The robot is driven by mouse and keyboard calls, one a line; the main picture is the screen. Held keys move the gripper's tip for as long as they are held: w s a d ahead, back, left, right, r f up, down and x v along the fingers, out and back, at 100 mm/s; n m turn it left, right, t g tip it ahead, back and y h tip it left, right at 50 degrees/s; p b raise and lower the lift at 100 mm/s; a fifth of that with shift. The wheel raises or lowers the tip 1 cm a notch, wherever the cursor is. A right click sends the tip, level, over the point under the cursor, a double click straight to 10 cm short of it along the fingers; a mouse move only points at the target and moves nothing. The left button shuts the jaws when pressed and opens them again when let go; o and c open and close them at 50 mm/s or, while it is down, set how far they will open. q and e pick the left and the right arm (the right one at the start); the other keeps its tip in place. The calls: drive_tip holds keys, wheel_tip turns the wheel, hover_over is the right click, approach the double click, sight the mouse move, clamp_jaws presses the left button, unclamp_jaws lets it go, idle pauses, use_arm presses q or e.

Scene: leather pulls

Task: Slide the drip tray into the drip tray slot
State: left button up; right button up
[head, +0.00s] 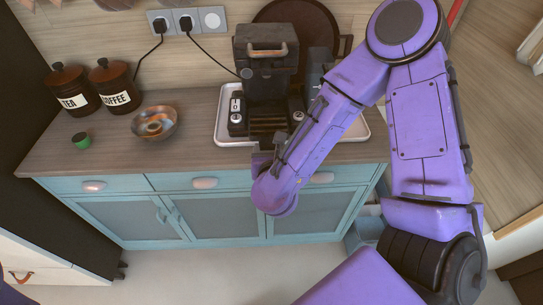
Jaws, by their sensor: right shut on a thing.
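The black coffee machine (266,75) stands on a white tray near the back of the counter. The dark drip tray (268,133) is low at the machine's front, in line with the drip tray slot, which I cannot make out separately. My right gripper (265,157) is at the counter's front edge, shut on the near end of the drip tray. My wrist and forearm hide part of the grip and the machine's right side. I cannot tell how deep the drip tray sits. My left gripper is not in view.
The white tray (222,118) surrounds the machine's base. A copper bowl (165,116), a green-sided small container (81,141), a tea jar (68,88) and a coffee jar (116,86) stand to the left. Two plugs with black cables are in the wall sockets (186,21).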

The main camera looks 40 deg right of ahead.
sight(269, 132)
drive_tip(key=shift+w+d+r, duration=0.1)
drive_tip(key=shift+w+d, duration=0.15)
drive_tip(key=shift+w, duration=0.05)
drive_tip(key=shift+w+d+p, duration=0.3)
drive_tip(key=shift+w+d, duration=0.25)
drive_tip(key=shift+w, duration=0.35)
drive_tip(key=shift+w+d+p, duration=0.25)
drive_tip(key=shift+w+d, duration=0.25)
drive_tip(key=shift+w, duration=0.4)
drive_tip(key=shift+w+d+p, duration=0.3)
drive_tip(key=shift+w+d, duration=0.25)
drive_tip(key=shift+w, duration=0.35)
drive_tip(key=shift+w+d+f, duration=0.1)
drive_tip(key=shift+w+f, duration=0.05)
drive_tip(key=shift+f, duration=0.2)
drive_tip(key=shift+f+b, duration=0.3)
drive_tip(key=shift+b, duration=0.35)
drive_tip(key=o, duration=1.5)
